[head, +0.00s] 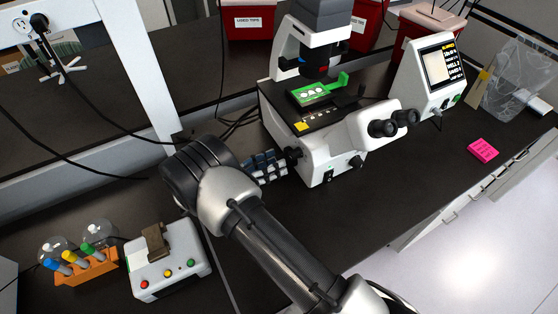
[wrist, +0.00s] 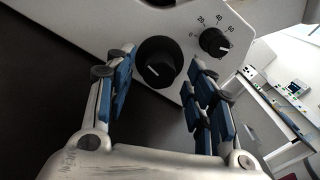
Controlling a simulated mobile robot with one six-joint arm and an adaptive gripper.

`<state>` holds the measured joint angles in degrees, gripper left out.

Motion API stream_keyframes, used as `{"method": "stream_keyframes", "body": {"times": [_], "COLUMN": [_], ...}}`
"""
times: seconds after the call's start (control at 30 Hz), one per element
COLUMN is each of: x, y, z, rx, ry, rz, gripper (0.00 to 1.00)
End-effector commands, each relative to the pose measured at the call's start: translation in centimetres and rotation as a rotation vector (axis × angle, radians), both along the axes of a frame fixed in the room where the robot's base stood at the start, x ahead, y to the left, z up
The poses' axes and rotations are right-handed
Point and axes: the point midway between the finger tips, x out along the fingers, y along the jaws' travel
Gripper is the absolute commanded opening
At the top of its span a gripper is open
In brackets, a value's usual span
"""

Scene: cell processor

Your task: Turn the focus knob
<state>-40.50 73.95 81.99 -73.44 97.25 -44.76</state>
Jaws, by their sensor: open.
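The white microscope (head: 330,168) stands on the dark bench in the head view. A large round black knob (wrist: 158,62) with a white pointer line, seemingly the focus knob, is on its side. It also shows in the head view (head: 292,156), partly hidden by my gripper. My gripper (wrist: 160,72) is open and empty, with one blue-padded finger on each side of the large knob in the wrist view; I see no clear contact. It also shows in the head view (head: 272,165), pointing at the microscope's side. A smaller dial (wrist: 214,42) marked with numbers sits right of the large knob.
A green slide holder (head: 318,91) lies on the microscope stage. A monitor unit (head: 432,75) and a pink note pad (head: 482,150) are to the right. A control box (head: 170,263) and an orange tube rack (head: 88,270) stand lower left. Cables hang at the back left.

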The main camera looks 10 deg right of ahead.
Motion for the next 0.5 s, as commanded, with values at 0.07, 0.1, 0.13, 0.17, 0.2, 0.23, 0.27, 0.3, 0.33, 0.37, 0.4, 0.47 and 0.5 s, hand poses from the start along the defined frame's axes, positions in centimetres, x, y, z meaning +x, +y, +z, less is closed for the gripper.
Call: {"method": "stream_keyframes", "body": {"times": [0.07, 0.1, 0.13, 0.17, 0.2, 0.23, 0.27, 0.3, 0.33, 0.37, 0.4, 0.47, 0.5], "x": [0.4, 0.6, 0.7, 0.7, 0.8, 0.9, 0.9, 0.9, 1.0, 1.0, 1.0, 1.0, 1.0], "y": [-1.0, -1.4, -1.6, -1.8, -1.9, -2.1, -2.2, -2.2, -2.3, -2.3, -2.3, -2.2, -2.2], "z": [0.0, 0.0, 0.0, 0.0, 0.0, 0.0, 0.0, 0.0, 0.0, 0.0, 0.0, 0.0, 0.0], "rx": [0.000, 0.001, 0.000, 0.000, -0.001, -0.001, -0.001, -0.001, -0.001, -0.001, -0.001, 0.000, 0.000], "ry": [0.000, 0.000, 0.000, 0.000, 0.000, 0.000, 0.000, 0.000, 0.000, 0.000, 0.000, 0.000, 0.000], "rz": [-0.001, -0.001, -0.001, 0.000, 0.000, 0.001, 0.001, 0.001, 0.001, 0.001, 0.001, 0.001, 0.001], "gripper": [0.49, 0.49, 0.49, 0.49, 0.49, 0.49, 0.49, 0.49, 0.49, 0.49, 0.49, 0.49, 0.49]}}
